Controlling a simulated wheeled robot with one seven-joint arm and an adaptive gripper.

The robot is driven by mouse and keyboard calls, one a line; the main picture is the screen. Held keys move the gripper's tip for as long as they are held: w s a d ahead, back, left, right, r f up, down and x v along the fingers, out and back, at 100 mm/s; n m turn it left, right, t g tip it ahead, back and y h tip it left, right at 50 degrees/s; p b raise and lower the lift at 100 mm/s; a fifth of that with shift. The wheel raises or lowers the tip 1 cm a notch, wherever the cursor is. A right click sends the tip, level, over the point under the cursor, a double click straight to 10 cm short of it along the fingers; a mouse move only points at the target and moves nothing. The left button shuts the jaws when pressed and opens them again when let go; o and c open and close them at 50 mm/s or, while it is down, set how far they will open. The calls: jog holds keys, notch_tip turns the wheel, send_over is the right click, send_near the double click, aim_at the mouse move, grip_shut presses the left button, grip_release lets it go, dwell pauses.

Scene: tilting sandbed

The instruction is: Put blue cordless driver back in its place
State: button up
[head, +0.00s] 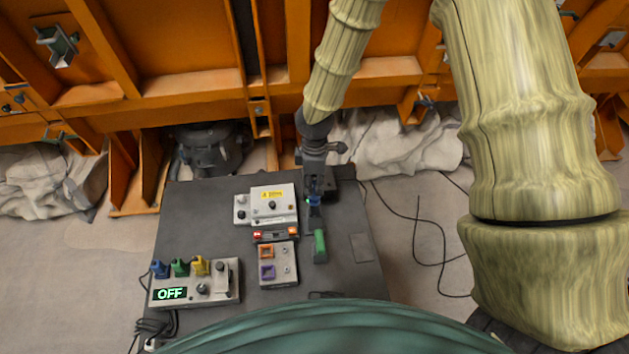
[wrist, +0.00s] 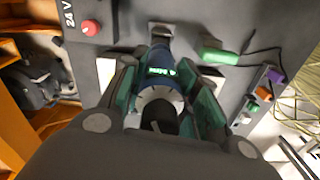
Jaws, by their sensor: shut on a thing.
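The blue cordless driver (wrist: 160,56) is between my gripper's fingers (wrist: 165,88) in the wrist view, with a small lit green display and a pale ring on its near end. My gripper is shut on it. In the head view, my gripper (head: 315,176) is over the back right of the dark table, and only a small blue part of the driver (head: 313,201) shows below it. The driver's far end is close to the dark surface; I cannot tell whether it touches. No clearly marked place for it can be made out.
A green-handled thing (head: 320,245) lies just in front of my gripper on the dark table (head: 205,204). To the left are a white box with a yellow label (head: 272,205), a box with orange and purple squares (head: 278,264), and a control box reading OFF (head: 195,284). Orange beams stand behind.

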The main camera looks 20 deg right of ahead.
aim_at(314, 194)
jog(key=shift+f+b, duration=1.35)
jog(key=shift+f, duration=1.3)
dwell(0.8)
jog(key=o, duration=1.6)
jog(key=shift+o, duration=0.2)
jog(key=shift+r, duration=0.1)
jog(key=shift+r+p, duration=2.95)
jog(key=shift+r, duration=0.95)
